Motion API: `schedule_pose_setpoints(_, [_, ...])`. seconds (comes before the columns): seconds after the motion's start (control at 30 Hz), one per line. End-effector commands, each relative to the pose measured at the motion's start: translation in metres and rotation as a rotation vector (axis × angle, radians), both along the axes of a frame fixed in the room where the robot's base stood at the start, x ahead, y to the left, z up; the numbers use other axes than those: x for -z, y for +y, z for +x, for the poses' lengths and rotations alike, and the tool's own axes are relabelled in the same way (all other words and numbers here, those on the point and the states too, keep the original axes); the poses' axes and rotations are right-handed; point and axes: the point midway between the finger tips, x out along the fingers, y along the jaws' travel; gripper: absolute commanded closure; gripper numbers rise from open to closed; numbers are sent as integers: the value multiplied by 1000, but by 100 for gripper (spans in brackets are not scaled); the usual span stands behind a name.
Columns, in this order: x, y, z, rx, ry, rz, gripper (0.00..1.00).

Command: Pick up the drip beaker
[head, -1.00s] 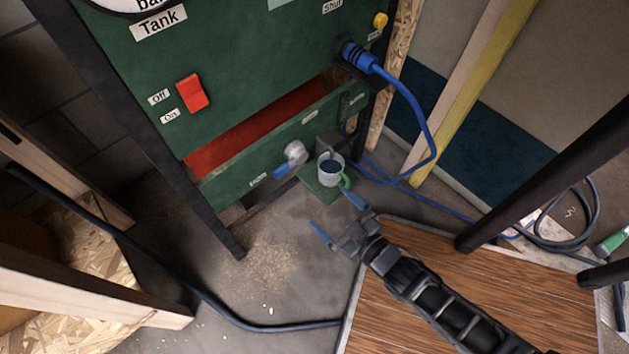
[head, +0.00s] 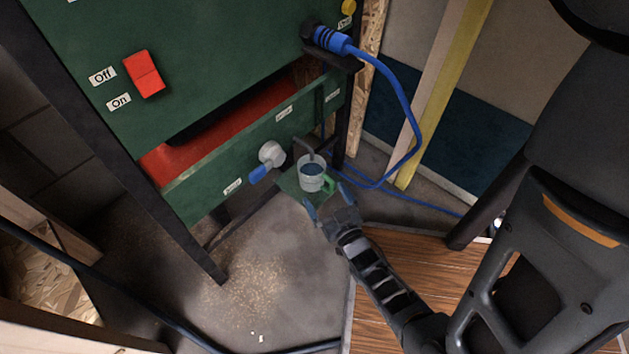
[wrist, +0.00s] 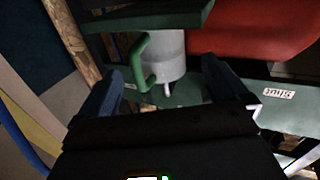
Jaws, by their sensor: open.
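The drip beaker (head: 312,180) is a pale grey cup with a green handle and dark contents. It stands upright on a small green shelf (head: 289,184) under a thin spout at the foot of the green machine. My gripper (head: 328,200) is open and empty, just in front of the beaker on its near side. In the wrist view, which looks upside down, the beaker (wrist: 172,58) lies ahead between my two open fingers. Its handle faces the left finger. I cannot tell whether a fingertip touches it.
A white valve with a blue lever (head: 270,157) sits left of the beaker. A blue hose (head: 410,115) loops down on the right. The machine's dark leg (head: 175,210) stands left. Wooden flooring (head: 445,265) lies below my arm.

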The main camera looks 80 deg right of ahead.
Motion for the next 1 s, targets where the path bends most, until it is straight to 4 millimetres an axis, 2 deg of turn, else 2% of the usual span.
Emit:
schedule_pose_setpoints(0.5, [3,-50,35,0,1,-1,0])
schedule_pose_setpoints(0.8, [2,-53,38,-1,1,0,0])
schedule_pose_setpoints(1.0, [2,-53,38,-1,1,0,19])
